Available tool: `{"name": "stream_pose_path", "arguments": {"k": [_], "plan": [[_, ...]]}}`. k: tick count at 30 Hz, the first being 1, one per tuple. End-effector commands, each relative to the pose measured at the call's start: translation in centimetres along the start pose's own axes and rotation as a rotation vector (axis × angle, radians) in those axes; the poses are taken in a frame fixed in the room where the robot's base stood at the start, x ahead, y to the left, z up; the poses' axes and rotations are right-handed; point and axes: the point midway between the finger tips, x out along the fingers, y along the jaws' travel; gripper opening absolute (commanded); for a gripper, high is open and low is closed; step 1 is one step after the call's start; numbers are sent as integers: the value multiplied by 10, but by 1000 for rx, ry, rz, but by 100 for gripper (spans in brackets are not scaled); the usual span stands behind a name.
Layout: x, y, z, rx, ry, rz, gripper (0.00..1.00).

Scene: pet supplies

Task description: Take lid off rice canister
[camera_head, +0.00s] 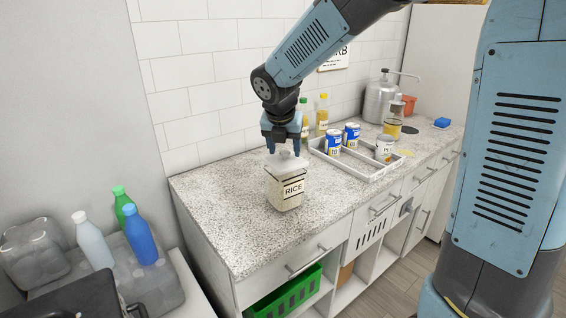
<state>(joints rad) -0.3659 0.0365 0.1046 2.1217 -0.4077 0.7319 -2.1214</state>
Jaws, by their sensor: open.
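The rice canister (286,192) stands upright on the speckled counter. It is clear with pale contents and a label reading RICE. Its whitish lid (287,160) sits on top. My gripper (284,150) points down right over the lid, with its fingers apart at the lid's top. The fingertips look level with the lid's knob, but I cannot tell whether they touch it. The gripper is open.
A white tray (358,168) with several cans stands to the right of the canister. A metal dispenser (380,98) is farther right. The counter's left and front (225,215) are bare.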

Motion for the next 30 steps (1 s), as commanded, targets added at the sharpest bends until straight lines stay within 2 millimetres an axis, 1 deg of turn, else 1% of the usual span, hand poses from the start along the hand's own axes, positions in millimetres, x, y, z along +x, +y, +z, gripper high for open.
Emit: {"name": "stream_pose_path", "arguments": {"k": [3, 10, 11, 27, 29, 30], "plan": [[7, 0, 0, 0, 0, 1, 61], [8, 0, 0, 0, -1, 2, 61], [8, 1, 0, 0, -1, 2, 59], [8, 1, 0, -1, -1, 2, 7], [8, 1, 0, -1, -1, 2, 1], [8, 1, 0, -1, -1, 2, 0]]}}
